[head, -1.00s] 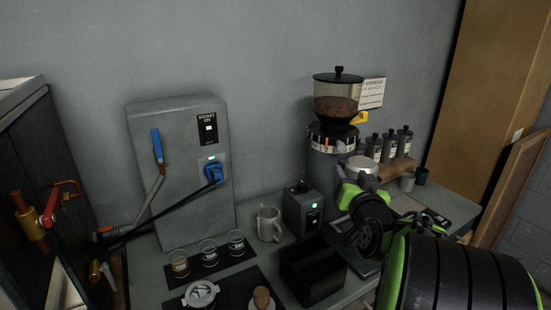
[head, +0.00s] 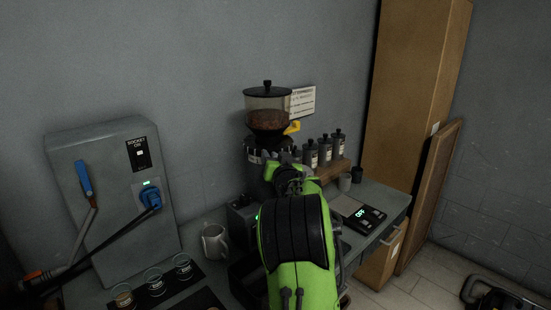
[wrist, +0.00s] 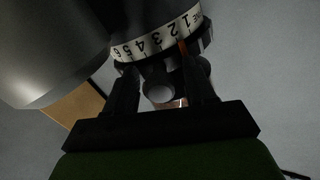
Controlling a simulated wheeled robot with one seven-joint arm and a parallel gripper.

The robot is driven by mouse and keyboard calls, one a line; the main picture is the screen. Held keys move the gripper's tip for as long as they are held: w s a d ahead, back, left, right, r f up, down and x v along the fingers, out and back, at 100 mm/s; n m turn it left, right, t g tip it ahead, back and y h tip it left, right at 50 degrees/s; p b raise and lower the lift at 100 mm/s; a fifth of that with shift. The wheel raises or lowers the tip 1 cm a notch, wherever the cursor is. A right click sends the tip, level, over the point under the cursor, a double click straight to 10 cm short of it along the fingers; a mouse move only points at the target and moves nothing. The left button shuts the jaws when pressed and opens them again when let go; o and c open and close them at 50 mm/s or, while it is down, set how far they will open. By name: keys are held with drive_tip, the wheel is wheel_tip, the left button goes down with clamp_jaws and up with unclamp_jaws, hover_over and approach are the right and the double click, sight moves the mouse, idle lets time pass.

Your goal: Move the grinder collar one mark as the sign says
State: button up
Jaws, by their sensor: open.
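The grinder (head: 268,115) stands against the wall, with a clear hopper of beans on top. Its collar (head: 251,153) is a pale numbered band, partly hidden by my arm. In the wrist view the collar (wrist: 150,42) shows numbers 1 to 6, upside down, with an orange mark below the band near 1 and 2. My gripper (wrist: 163,82) is open just below the band, its fingers either side of a round-ended dark knob (wrist: 158,88). I cannot tell whether they touch it. The sign (head: 303,101) is on the wall behind the hopper; its text is too small to read.
A yellow tab (head: 292,127) sticks out right of the grinder. Several dark bottles (head: 325,150) stand on a wooden shelf. A scale (head: 365,219) lies on the counter's right. A metal jug (head: 214,241) and small glasses (head: 153,281) are at the left, near the socket box (head: 110,200).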

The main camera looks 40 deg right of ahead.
clamp_jaws()
drive_tip(key=shift+d, duration=0.1)
drive_tip(key=shift+s+d+n+t+y+b, duration=0.25)
drive_tip(key=shift+d+n+y, duration=0.25)
drive_tip(key=shift+y, duration=0.25)
drive_tip(key=shift+s+d+n+t+y+b, duration=0.1)
drive_tip(key=shift+d+n+t+y+b, duration=0.1)
drive_tip(key=shift+d+n+t+y, duration=0.3)
drive_tip(key=shift+s+d+n+t+y+b, duration=0.25)
drive_tip(key=shift+n+y, duration=0.25)
drive_tip(key=shift+y, duration=0.45)
unclamp_jaws()
